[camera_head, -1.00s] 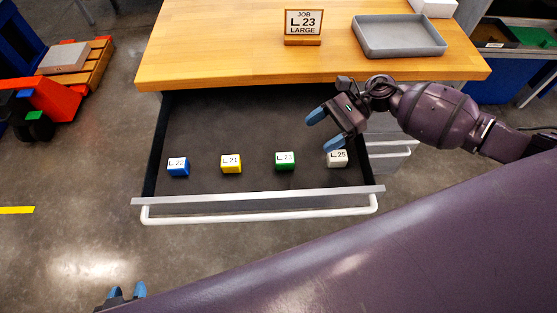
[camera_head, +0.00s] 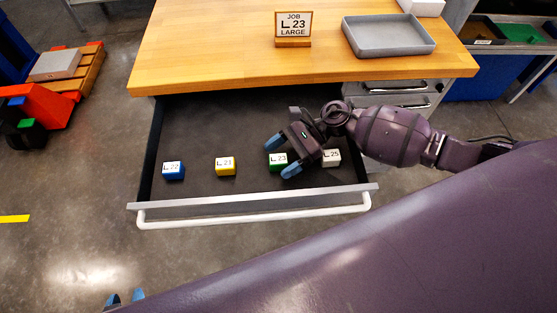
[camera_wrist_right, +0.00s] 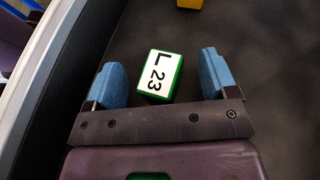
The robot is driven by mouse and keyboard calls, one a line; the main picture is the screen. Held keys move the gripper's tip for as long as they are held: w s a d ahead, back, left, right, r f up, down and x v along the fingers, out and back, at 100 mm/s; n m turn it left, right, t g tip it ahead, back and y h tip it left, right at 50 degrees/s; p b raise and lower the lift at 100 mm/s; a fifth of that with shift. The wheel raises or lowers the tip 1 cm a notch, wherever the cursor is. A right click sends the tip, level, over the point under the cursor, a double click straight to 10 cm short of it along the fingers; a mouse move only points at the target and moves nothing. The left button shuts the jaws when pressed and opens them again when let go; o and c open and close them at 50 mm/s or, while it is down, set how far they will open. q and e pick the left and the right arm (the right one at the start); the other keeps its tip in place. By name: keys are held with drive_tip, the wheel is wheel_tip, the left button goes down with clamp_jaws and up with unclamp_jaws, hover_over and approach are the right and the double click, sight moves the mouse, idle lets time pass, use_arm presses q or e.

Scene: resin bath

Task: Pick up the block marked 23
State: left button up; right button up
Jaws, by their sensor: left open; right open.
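The green block with a white label reading L 23 (camera_head: 277,161) sits in the open drawer, third from the left. In the right wrist view the block (camera_wrist_right: 158,75) lies between the two blue fingers, nearer the left finger, with no finger clearly closed on it. My right gripper (camera_head: 282,157) is open over the block; its fingers partly hide the block in the head view. The gripper also shows in the right wrist view (camera_wrist_right: 160,82). My left gripper (camera_head: 125,297) shows only as blue fingertips at the bottom left, away from the drawer.
Blocks L 22 (camera_head: 173,171), L 21 (camera_head: 225,166) and L 25 (camera_head: 331,158) share the drawer (camera_head: 240,115); L 25 is close to my right gripper. The drawer's front wall and the wooden tabletop (camera_head: 210,50) bound it. A grey tray (camera_head: 390,51) and job sign (camera_head: 293,26) stand on top.

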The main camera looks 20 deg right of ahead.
drive_tip(key=c, duration=1.3)
